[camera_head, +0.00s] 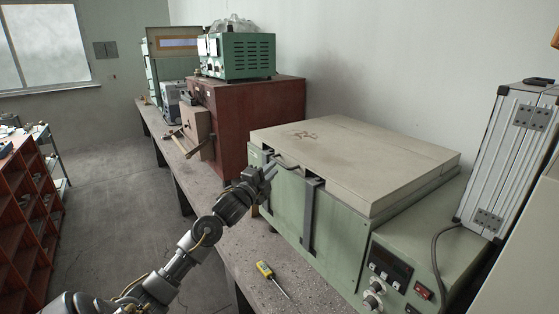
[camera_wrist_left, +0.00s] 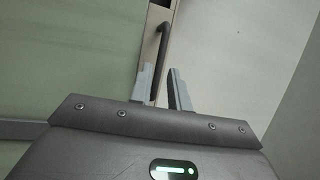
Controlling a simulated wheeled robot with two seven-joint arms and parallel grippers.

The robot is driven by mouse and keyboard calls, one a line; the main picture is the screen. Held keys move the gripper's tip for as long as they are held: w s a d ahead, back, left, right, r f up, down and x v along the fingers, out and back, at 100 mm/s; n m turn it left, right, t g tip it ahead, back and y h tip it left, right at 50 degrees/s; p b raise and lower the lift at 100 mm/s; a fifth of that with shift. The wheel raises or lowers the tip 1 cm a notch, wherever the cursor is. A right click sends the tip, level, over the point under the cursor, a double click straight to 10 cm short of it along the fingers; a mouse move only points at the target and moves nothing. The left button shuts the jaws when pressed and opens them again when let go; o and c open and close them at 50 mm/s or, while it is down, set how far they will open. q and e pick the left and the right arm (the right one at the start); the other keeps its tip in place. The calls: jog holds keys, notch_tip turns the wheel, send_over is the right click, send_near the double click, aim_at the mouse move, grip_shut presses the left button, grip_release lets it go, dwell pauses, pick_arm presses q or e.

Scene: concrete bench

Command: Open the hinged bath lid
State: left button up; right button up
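The bath (camera_head: 330,225) is a green box on the bench with a flat beige lid (camera_head: 370,150) lying shut on top. A dark bar handle (camera_head: 287,164) sits at the lid's front edge. My left gripper (camera_head: 269,171) is at the front of the bath, close to the handle. In the left wrist view the two fingers (camera_wrist_left: 162,88) are apart, and the handle (camera_wrist_left: 161,50) runs down into the gap between them. I cannot tell whether either finger touches it. My right gripper is in no view.
A dark latch strap (camera_head: 311,215) hangs on the bath's front. A yellow-handled screwdriver (camera_head: 266,270) lies on the bench before it. A red-brown cabinet (camera_head: 245,120) stands to the left, and a silver case (camera_head: 508,165) to the right.

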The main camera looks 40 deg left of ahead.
aim_at(279, 163)
pick_arm(q)
jog(key=shift+w+a+r+p, duration=0.1)
jog(key=shift+w+r+p, duration=0.1)
jog(key=shift+w, duration=0.65)
jog(key=shift+w+a+r+p, duration=0.1)
jog(key=shift+w+p, duration=0.15)
jog(key=shift+w, duration=0.6)
jog(key=shift+w+a+r+p, duration=0.1)
jog(key=shift+w+p, duration=0.1)
jog(key=shift+w, duration=0.65)
grip_shut()
